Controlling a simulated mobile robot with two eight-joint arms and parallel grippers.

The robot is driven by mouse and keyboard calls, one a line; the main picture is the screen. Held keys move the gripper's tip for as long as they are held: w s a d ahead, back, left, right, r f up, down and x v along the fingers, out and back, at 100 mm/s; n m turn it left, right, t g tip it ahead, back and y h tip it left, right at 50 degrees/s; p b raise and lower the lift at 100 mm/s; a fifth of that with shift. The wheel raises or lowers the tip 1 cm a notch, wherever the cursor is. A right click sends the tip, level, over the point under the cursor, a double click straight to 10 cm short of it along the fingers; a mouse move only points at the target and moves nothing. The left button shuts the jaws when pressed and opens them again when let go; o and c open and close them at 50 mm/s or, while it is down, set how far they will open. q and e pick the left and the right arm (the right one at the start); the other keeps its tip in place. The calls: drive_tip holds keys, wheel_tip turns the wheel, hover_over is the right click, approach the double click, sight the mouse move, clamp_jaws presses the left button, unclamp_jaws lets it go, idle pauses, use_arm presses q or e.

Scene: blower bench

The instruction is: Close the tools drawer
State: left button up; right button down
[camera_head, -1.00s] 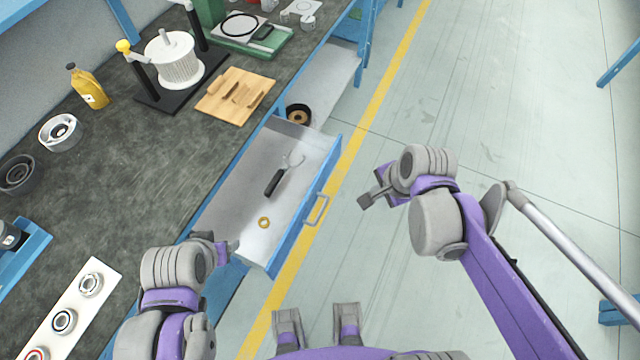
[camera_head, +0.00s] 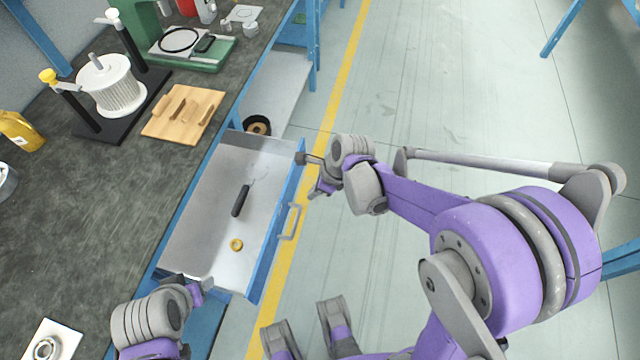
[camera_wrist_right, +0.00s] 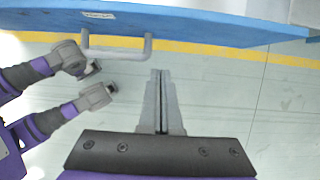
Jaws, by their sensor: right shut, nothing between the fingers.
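The tools drawer (camera_head: 258,276) is pulled out of the bench front, showing its pale inside. Its grey bar handle (camera_head: 290,221) is on the blue front panel; the handle (camera_wrist_right: 117,48) also shows in the right wrist view. A black-handled tool (camera_head: 241,200) and a small brass ring (camera_head: 236,245) lie inside. My right gripper (camera_head: 304,159) is shut and empty near the far end of the drawer front, off to one side of the handle. In the wrist view its fingers (camera_wrist_right: 160,75) point at the front panel, with a gap visible. My left gripper (camera_head: 200,288) is by the drawer's near corner; its jaws are unclear.
A wooden board (camera_head: 184,113), a white spool on a stand (camera_head: 112,88) and a green device (camera_head: 190,62) stand on the dark bench top. A black round part (camera_head: 257,125) sits on a shelf beyond the drawer.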

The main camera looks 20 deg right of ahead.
sight(290, 196)
use_arm(q)
drive_tip(key=shift+f, duration=0.1)
use_arm(e)
drive_tip(key=shift+w+a+f, duration=0.25)
drive_tip(key=shift+w+a, duration=0.4)
drive_tip(key=shift+a, duration=0.25)
drive_tip(key=shift+w+a+f, duration=0.2)
drive_tip(key=shift+w+a, duration=0.4)
drive_tip(key=shift+a, duration=0.3)
drive_tip(key=shift+a, duration=0.1)
drive_tip(key=shift+w+a, duration=0.15)
drive_tip(key=w+a, duration=0.4)
drive_tip(key=a, duration=0.2)
drive_tip(key=w+a, duration=0.4)
drive_tip(key=a, duration=0.2)
drive_tip(key=w+a, duration=0.4)
drive_tip(key=a, duration=0.2)
drive_tip(key=shift+w+a+b, duration=0.25)
drive_tip(key=shift+a+b, duration=0.05)
use_arm(q)
drive_tip(key=shift+w+a+f, duration=0.2)
drive_tip(key=shift+w+a, duration=0.1)
drive_tip(key=shift+a, duration=0.2)
drive_tip(key=shift+w+a+f, duration=0.15)
drive_tip(key=shift+w+a, duration=0.15)
drive_tip(key=shift+a, duration=0.15)
use_arm(e)
drive_tip(key=shift+w+a, duration=0.45)
drive_tip(key=shift+a, duration=0.15)
